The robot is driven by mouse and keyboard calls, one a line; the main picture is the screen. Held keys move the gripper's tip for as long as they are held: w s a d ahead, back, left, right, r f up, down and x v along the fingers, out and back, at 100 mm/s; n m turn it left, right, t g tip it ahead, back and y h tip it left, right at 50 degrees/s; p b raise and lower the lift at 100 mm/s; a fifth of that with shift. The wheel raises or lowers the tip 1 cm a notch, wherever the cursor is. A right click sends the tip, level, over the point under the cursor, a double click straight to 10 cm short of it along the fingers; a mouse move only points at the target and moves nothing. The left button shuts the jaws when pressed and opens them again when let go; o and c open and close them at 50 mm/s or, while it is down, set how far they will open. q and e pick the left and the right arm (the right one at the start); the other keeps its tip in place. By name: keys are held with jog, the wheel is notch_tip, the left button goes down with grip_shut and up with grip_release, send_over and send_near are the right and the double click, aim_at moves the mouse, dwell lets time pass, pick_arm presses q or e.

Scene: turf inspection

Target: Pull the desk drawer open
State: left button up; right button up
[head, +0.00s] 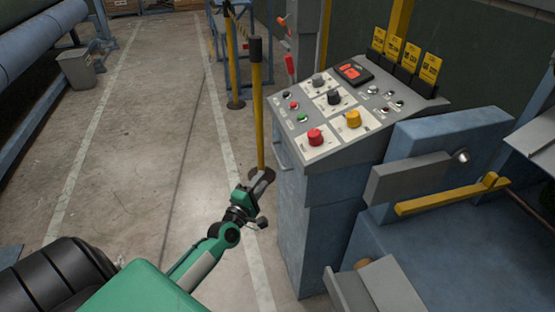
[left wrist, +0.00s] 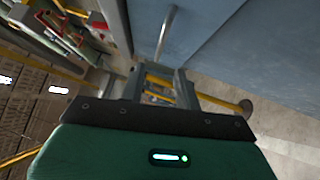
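The blue control desk (head: 325,215) stands right of centre in the head view, under a sloped grey console. A metal bar handle (head: 279,152) is on its left face, seen edge-on; it also shows in the left wrist view as a slim grey bar (left wrist: 165,35) on the blue panel (left wrist: 200,28). The drawer's edges are hard to make out. My left gripper (head: 264,178) is beside that face, left of and below the handle. In the left wrist view its fingers (left wrist: 159,72) are apart, with the handle just beyond the tips. No contact is clear. My right gripper is out of view.
The console (head: 350,110) carries coloured knobs and yellow tags. A yellow post (head: 257,115) stands on the floor close behind my left gripper. Blue machinery with a yellow lever (head: 450,195) is to the right. The concrete floor (head: 150,150) on the left is open.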

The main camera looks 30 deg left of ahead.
aim_at(278, 157)
pick_arm(q)
jog(key=w, duration=0.3)
jog(key=w+r, duration=0.1)
jog(key=w, duration=0.3)
jog(key=w+a, duration=0.1)
jog(key=w, duration=0.3)
jog(key=shift+w+r, duration=0.15)
jog(key=shift+w, duration=0.1)
jog(key=shift+c, duration=0.2)
grip_shut()
